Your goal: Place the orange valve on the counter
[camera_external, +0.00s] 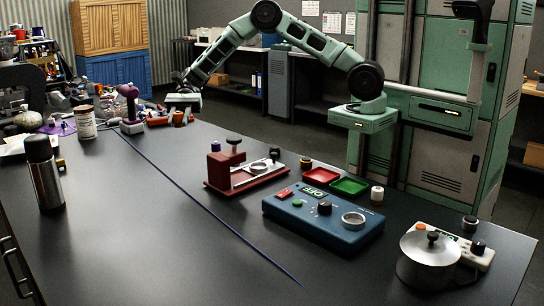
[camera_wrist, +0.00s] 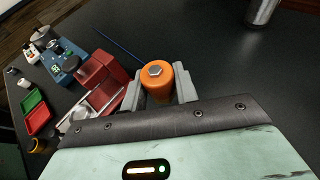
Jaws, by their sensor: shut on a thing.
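The orange valve (camera_wrist: 157,82) is a short orange cylinder with a grey hex top, seen in the wrist view. It sits between the two grey fingers of my gripper (camera_wrist: 160,92), which is shut on it. In the external view my gripper (camera_external: 183,104) is at the far part of the dark counter (camera_external: 130,215), past the red stand. An orange patch shows just under it there, too small to make out well. I cannot tell whether the valve's underside touches the counter.
A red stand (camera_external: 222,170), a blue control box (camera_external: 318,226), red and green trays (camera_external: 348,186) and a metal pot (camera_external: 428,265) stand on the right. A steel flask (camera_external: 46,178) stands at left. Clutter covers the far left; the counter's middle is clear except a thin blue strip (camera_external: 215,222).

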